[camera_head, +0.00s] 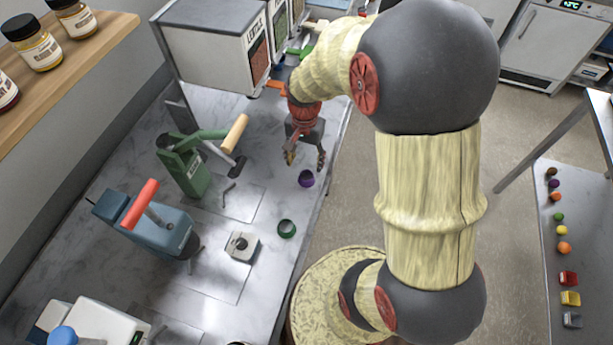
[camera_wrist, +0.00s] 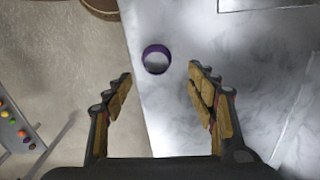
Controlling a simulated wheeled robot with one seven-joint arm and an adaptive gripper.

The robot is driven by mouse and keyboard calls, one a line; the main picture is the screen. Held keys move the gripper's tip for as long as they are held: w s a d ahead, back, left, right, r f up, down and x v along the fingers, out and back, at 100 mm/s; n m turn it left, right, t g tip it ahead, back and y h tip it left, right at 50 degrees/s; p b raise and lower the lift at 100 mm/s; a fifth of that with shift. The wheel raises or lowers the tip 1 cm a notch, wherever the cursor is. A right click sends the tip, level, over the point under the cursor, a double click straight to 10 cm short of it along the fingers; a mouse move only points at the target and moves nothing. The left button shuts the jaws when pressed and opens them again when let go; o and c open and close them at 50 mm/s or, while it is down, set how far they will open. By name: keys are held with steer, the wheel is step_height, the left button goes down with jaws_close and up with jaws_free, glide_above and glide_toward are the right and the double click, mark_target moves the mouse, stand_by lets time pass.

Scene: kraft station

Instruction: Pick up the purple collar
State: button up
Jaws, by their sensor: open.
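The purple collar (camera_head: 306,178) is a small ring lying on the marble-patterned counter close to its right edge in the head view. In the wrist view the purple collar (camera_wrist: 156,59) shows as a ring with an open middle, ahead of the fingertips and between their lines. My gripper (camera_head: 304,160) is above the counter, just behind the collar in the head view, fingers pointing down. In the wrist view my gripper (camera_wrist: 160,78) has its two fingers wide apart with nothing between them.
A green ring (camera_head: 287,228) and a small grey block device (camera_head: 242,245) lie nearer on the counter. A green press (camera_head: 185,163) and a blue press (camera_head: 148,225) stand left. Dispensers (camera_head: 215,55) stand behind. Beyond the counter's right edge is floor.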

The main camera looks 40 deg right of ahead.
mark_target(307, 172)
steer(key=f, duration=0.2)
steer(key=f+b, duration=0.1)
steer(key=f, duration=0.3)
steer(key=shift+s+f, duration=0.15)
steer(key=shift+s, duration=0.15)
steer(key=shift+c, duration=1)
steer(key=c, duration=0.6)
